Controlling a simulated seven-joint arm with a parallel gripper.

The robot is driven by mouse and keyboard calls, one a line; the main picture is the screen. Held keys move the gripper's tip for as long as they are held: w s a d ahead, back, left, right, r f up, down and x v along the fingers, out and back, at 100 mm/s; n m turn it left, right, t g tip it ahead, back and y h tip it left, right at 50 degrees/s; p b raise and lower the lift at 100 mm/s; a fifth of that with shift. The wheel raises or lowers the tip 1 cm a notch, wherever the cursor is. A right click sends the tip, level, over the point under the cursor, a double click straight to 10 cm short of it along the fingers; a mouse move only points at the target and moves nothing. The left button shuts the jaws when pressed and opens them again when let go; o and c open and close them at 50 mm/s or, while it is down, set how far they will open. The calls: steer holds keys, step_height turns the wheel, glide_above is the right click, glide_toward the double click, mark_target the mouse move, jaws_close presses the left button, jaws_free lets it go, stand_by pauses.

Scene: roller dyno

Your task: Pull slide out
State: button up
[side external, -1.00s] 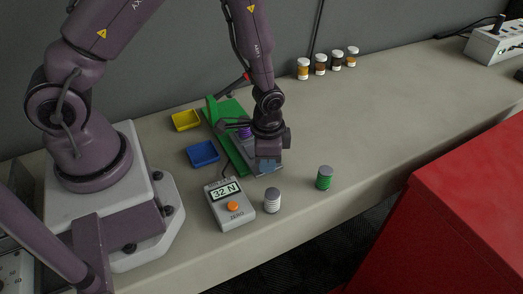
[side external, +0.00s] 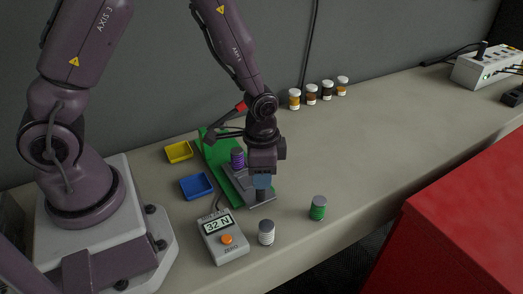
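A green base (side external: 219,153) lies on the bench beneath my arm. A grey slide plate (side external: 262,203) extends from its near end, with a short dark post (side external: 261,195) standing on it. A purple and dark ribbed weight (side external: 237,158) stands further back on the base assembly. My gripper (side external: 262,184) points down right over the post, its blue-grey fingers at or just above the post's top. Whether the fingers grip it is too small to tell. My wrist hides part of the assembly's right side.
A force gauge (side external: 222,237) reading 32 N, a white ribbed weight (side external: 266,232) and a green one (side external: 318,208) stand in front. Blue (side external: 196,187) and yellow (side external: 179,152) trays lie left. Several jars (side external: 312,94) stand at the back wall.

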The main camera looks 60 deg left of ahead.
step_height(320, 180, up, 7)
stand_by(0.3)
steer(key=s+a+r+n+t, duration=0.1)
steer(key=s+r+n+t, duration=0.1)
steer(key=s+r, duration=0.4)
steer(key=s+a+r+n+t, duration=0.1)
steer(key=s+r+n+t, duration=0.2)
steer(key=r, duration=1)
steer(key=s, duration=0.3)
steer(key=shift+s+a+r+t, duration=0.15)
steer(key=shift+a+t, duration=0.15)
